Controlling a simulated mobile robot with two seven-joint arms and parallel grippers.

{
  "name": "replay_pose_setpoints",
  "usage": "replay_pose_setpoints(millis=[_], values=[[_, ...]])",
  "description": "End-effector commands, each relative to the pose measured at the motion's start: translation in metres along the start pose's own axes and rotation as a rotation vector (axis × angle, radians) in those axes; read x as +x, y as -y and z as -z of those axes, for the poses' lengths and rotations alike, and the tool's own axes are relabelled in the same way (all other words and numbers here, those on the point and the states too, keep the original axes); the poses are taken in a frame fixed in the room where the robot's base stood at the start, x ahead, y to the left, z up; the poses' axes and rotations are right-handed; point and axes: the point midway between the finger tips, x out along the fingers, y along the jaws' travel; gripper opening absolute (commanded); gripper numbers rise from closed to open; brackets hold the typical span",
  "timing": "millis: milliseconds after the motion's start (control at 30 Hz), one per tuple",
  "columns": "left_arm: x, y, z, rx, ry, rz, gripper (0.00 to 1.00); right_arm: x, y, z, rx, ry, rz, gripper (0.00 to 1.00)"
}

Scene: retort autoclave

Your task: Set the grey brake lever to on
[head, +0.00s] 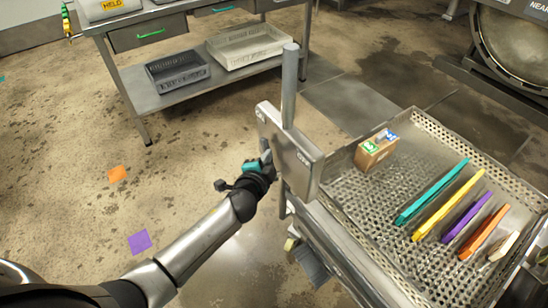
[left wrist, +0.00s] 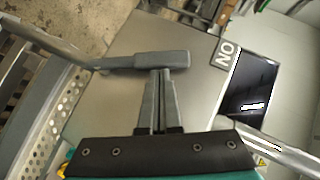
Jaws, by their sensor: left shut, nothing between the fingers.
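The grey brake lever (left wrist: 145,62) shows in the left wrist view as a bar with a thick grip, in front of a flat metal plate (left wrist: 115,95). An upside-down ON label (left wrist: 228,54) is at the plate's right corner. In the head view the plate (head: 290,150) stands on the trolley's post, and the lever is hard to make out behind my gripper. My left gripper (head: 264,160) is close to the plate's left face. In the left wrist view my left gripper (left wrist: 160,76) is shut and empty, tips at the lever's grip; contact is unclear. My right gripper is not in view.
The trolley's perforated tray (head: 345,190) holds a small carton (head: 376,150) and several coloured strips. A metal table (head: 150,90) with two crates on its shelf stands at the back. A round vessel (head: 515,45) is at the back right.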

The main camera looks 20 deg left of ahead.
Motion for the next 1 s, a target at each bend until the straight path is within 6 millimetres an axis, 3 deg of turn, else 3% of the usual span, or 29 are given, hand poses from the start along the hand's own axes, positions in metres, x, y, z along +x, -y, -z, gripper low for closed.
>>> replay_pose_setpoints(millis=[33,200,1000], values=[[0.001,0.007,-0.001,-0.015,0.002,-0.016,0.00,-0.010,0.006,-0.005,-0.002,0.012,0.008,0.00],[0.006,0.005,-0.006,-0.053,0.002,-0.054,0.00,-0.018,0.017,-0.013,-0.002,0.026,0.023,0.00],[0.013,0.007,-0.013,-0.050,0.000,-0.051,0.00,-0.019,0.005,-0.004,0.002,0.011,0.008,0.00]])
